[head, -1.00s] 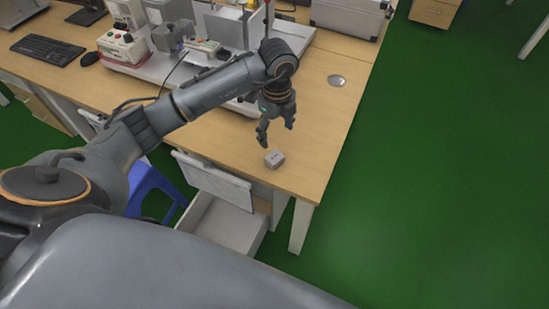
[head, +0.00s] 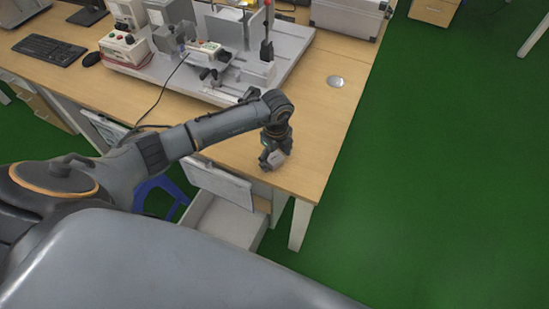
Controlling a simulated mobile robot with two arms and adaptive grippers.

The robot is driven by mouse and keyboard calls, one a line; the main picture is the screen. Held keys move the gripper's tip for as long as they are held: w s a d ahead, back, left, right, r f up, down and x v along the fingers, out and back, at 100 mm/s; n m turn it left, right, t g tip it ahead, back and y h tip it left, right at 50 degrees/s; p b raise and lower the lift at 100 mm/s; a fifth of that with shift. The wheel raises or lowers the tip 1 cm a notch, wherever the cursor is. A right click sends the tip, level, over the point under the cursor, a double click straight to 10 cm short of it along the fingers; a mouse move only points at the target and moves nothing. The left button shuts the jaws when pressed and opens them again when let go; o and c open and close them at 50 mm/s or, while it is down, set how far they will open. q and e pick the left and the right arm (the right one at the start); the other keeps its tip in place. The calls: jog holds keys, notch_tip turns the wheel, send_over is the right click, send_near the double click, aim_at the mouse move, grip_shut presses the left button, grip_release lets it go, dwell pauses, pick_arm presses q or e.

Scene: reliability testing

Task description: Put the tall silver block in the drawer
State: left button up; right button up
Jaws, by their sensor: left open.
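The silver block (head: 278,162) sits near the front right corner of the wooden desk, partly hidden by my left gripper. My left gripper (head: 271,163) is down at the block with its fingers close around or beside it. It is open; whether the fingers touch the block cannot be told. The drawer (head: 228,224) is pulled out below the desk's front edge, to the lower left of the block. Its visible inside is pale and looks empty. My right gripper is not in view.
A test machine (head: 262,72) on a pale base stands further back on the desk. A silver case (head: 348,17), a keyboard (head: 48,50) and a round metal disc (head: 336,81) are also on the desk. A blue stool (head: 165,190) stands left of the drawer. Green floor (head: 430,180) is clear at right.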

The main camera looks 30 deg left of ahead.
pick_arm(q)
jog(key=c, duration=1.3)
jog(key=shift+c, duration=0.2)
jog(key=shift+r, duration=0.2)
